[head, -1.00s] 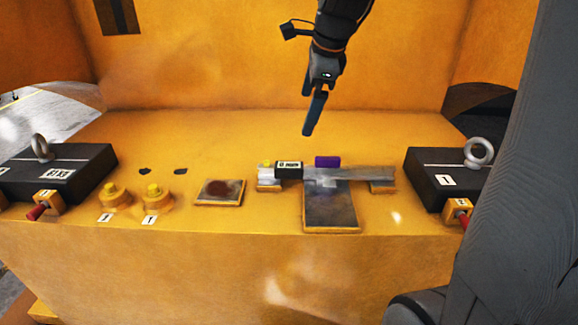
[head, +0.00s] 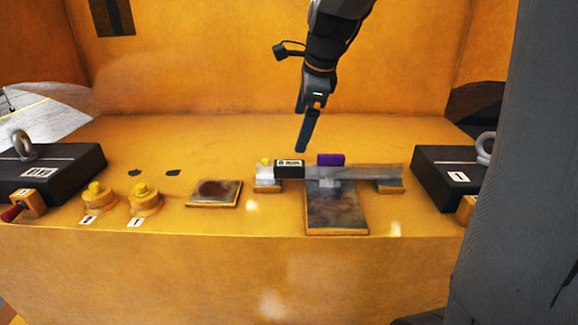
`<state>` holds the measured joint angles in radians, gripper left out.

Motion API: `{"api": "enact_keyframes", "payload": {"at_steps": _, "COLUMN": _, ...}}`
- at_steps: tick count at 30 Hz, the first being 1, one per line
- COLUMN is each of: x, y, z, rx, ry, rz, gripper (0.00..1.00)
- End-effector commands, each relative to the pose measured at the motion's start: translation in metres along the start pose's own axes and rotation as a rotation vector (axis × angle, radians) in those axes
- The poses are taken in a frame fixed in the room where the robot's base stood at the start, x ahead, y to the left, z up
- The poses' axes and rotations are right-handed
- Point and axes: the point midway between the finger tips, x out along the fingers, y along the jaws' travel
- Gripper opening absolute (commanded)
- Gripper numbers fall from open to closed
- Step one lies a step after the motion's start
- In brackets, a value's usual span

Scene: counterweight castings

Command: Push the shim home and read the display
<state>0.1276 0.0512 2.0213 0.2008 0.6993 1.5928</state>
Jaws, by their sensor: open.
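A grey metal bar (head: 365,172) lies across two low supports on the yellow ledge. A black display box (head: 290,171) with a pale readout sits on its left part; the digits are too small to read. A purple block (head: 330,160) stands at the bar's back edge, right of the display; it may be the shim, but I cannot tell. A grey plate (head: 337,208) lies in front of the bar. My gripper (head: 303,146) points down above and behind the display, apart from it and left of the purple block. It is open and appears empty; its fingers overlap in this view.
Black castings with lifting rings stand at left (head: 52,172) and right (head: 445,172). Two yellow knobs (head: 96,196) (head: 144,199) and a stained square plate (head: 214,193) lie left of the bar. A yellow wall (head: 220,60) rises behind.

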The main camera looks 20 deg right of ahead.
Motion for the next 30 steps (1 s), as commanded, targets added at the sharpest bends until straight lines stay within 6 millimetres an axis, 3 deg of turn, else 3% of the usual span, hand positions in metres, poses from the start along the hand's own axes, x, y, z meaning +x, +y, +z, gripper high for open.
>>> {"api": "enact_keyframes", "payload": {"at_steps": 22, "x": -0.001, "y": 0.000, "z": 0.000, "rx": 0.000, "ry": 0.000, "rz": 0.000, "gripper": 1.00}}
{"api": "enact_keyframes", "payload": {"at_steps": 30, "x": -0.014, "y": 0.000, "z": 0.000, "rx": 0.000, "ry": 0.000, "rz": 0.000, "gripper": 1.00}}
